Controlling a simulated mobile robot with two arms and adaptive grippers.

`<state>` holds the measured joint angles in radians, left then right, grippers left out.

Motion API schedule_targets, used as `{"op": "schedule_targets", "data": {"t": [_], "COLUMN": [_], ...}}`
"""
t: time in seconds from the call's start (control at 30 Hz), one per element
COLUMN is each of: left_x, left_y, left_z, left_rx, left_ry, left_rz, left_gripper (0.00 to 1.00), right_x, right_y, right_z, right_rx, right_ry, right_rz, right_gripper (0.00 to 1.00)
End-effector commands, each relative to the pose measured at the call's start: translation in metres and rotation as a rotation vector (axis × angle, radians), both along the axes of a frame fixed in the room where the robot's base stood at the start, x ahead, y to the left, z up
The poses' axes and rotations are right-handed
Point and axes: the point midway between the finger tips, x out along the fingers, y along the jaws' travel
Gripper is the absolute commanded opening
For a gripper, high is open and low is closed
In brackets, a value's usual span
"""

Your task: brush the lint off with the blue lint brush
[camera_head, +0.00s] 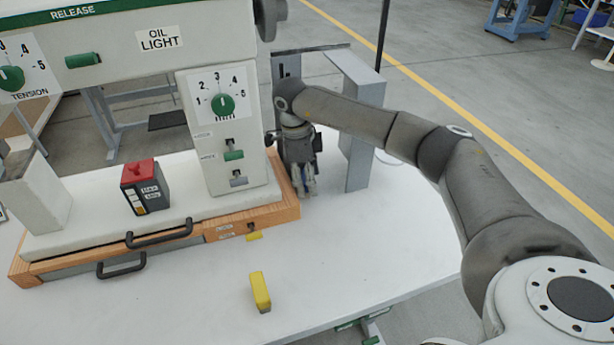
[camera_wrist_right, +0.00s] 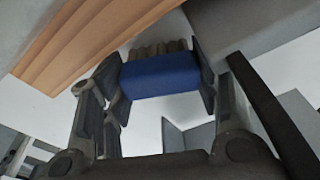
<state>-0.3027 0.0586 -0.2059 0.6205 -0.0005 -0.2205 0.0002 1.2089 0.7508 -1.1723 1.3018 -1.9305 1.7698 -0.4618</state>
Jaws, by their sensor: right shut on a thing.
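My right gripper (camera_head: 305,188) points down beside the right end of the machine's wooden base. In the right wrist view its fingers (camera_wrist_right: 161,82) are shut on the blue lint brush (camera_wrist_right: 160,76), one finger on each side. A ridged grey-brown part, which looks like bristles, shows along one edge of the brush. The brush cannot be made out clearly in the head view. I cannot make out any lint. My left gripper is not in view.
The press (camera_head: 222,165) stands on a wooden-edged base (camera_head: 268,218) left of the gripper. A grey upright panel (camera_head: 357,150) stands close on its right. A red-and-black box (camera_head: 146,190) sits on the base. A yellow block (camera_head: 260,291) lies on the white table (camera_head: 350,245), otherwise clear in front.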

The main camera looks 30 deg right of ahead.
Motion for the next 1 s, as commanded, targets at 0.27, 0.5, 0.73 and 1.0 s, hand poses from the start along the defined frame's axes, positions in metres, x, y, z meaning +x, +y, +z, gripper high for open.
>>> {"op": "schedule_targets", "data": {"t": [0.27, 0.5, 0.73, 1.0], "left_x": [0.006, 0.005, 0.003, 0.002], "left_y": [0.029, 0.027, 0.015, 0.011], "left_z": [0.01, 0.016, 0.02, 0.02], "left_rx": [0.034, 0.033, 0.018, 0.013], "left_ry": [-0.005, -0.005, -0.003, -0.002], "left_rz": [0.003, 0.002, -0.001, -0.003], "left_gripper": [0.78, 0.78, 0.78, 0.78], "right_x": [-0.019, -0.031, -0.046, -0.047], "right_y": [0.004, 0.007, 0.01, 0.011], "right_z": [0.0, 0.0, -0.002, -0.003], "right_rx": [0.0, -0.001, -0.001, 0.0], "right_ry": [0.003, 0.004, 0.004, 0.005], "right_rz": [0.001, 0.002, 0.0, 0.0], "right_gripper": [0.38, 0.38, 0.38, 0.38]}}
